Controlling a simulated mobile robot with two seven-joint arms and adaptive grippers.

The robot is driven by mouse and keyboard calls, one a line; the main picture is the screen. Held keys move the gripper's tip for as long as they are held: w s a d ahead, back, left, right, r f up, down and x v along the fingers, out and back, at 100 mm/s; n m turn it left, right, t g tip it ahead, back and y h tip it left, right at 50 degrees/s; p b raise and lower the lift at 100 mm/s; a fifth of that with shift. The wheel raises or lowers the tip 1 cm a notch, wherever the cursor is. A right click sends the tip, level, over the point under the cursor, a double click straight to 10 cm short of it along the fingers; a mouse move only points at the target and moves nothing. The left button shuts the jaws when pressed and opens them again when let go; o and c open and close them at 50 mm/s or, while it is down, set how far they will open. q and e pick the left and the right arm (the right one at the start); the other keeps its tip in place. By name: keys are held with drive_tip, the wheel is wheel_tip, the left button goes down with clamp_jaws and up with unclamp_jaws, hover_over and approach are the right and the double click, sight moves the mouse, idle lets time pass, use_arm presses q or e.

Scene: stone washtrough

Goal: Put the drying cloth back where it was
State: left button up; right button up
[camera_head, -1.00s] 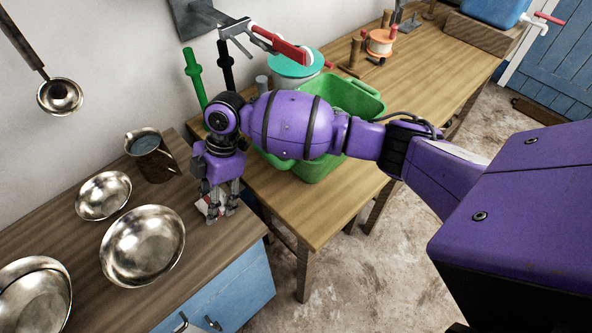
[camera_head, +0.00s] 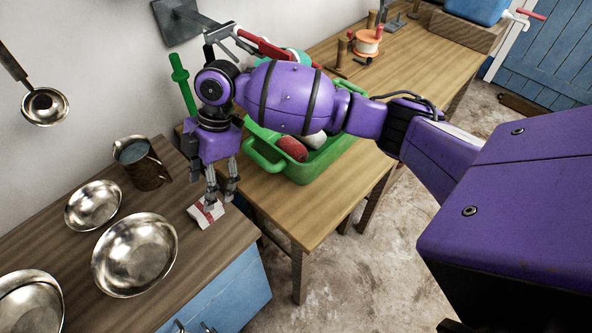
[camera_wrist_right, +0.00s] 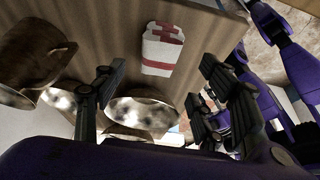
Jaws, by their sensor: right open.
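The drying cloth (camera_head: 206,214), a small folded white cloth with red stripes, lies on the dark wooden counter near its right end. It also shows in the right wrist view (camera_wrist_right: 160,50), flat on the wood. My right gripper (camera_head: 221,196) is open and empty, just above and beside the cloth, its fingers pointing down. In the wrist view the open fingers (camera_wrist_right: 160,78) stand apart, with nothing between them. My left gripper is in neither view.
Metal bowls (camera_head: 135,255) and a metal jug (camera_head: 146,163) stand on the counter (camera_head: 190,245) left of the cloth. A green tub (camera_head: 300,168) with a red item and a whitish item stands on the table (camera_head: 300,220) to the right, partly behind my arm.

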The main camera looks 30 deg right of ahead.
drive_tip(key=v, duration=0.5)
drive_tip(key=shift+r, duration=0.15)
